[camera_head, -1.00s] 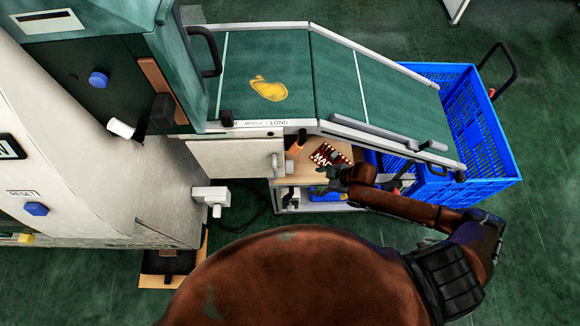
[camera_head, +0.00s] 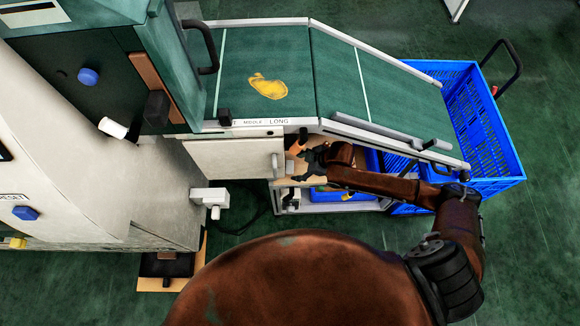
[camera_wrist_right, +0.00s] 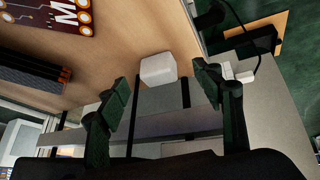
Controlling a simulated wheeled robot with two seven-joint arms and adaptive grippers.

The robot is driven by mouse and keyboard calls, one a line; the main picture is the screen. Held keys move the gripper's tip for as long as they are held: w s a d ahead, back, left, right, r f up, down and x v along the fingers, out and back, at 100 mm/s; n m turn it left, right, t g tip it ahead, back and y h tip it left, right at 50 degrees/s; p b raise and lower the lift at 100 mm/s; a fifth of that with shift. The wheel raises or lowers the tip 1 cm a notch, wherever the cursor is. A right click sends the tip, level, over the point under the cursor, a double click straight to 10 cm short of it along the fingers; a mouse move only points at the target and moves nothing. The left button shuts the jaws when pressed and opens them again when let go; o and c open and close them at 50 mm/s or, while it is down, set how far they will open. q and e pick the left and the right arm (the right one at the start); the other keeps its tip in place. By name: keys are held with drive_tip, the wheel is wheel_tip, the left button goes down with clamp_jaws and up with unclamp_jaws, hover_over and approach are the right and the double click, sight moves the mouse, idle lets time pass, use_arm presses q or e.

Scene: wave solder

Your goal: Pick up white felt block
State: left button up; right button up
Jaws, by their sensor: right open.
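The white felt block (camera_wrist_right: 158,69) is a small pale block near the edge of a wooden shelf (camera_wrist_right: 120,45) in the right wrist view. My right gripper (camera_wrist_right: 165,86) is open and empty, with its dark fingers spread either side of the line to the block. The block shows just beyond the fingertips, and I see no contact. In the head view my right gripper (camera_head: 306,163) is over the small shelf below the conveyor, and I cannot pick out the block for certain there. My left gripper is not in view.
A red printed board (camera_wrist_right: 62,14) and a dark ridged stack (camera_wrist_right: 30,72) lie left on the shelf in the wrist view. A green conveyor (camera_head: 300,70) with a yellow patch slopes above the shelf toward a blue crate (camera_head: 490,130). A white machine stands left.

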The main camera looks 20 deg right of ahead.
sight(290, 166)
drive_tip(key=w+a+f, duration=0.1)
drive_tip(key=w+a+f+b, duration=0.1)
drive_tip(key=shift+w+a+f, duration=0.2)
drive_tip(key=shift+w+f, duration=0.05)
drive_tip(key=shift+f, duration=0.1)
drive_tip(key=shift+c, duration=0.7)
drive_tip(key=c, duration=0.9)
drive_tip(key=shift+r, duration=0.1)
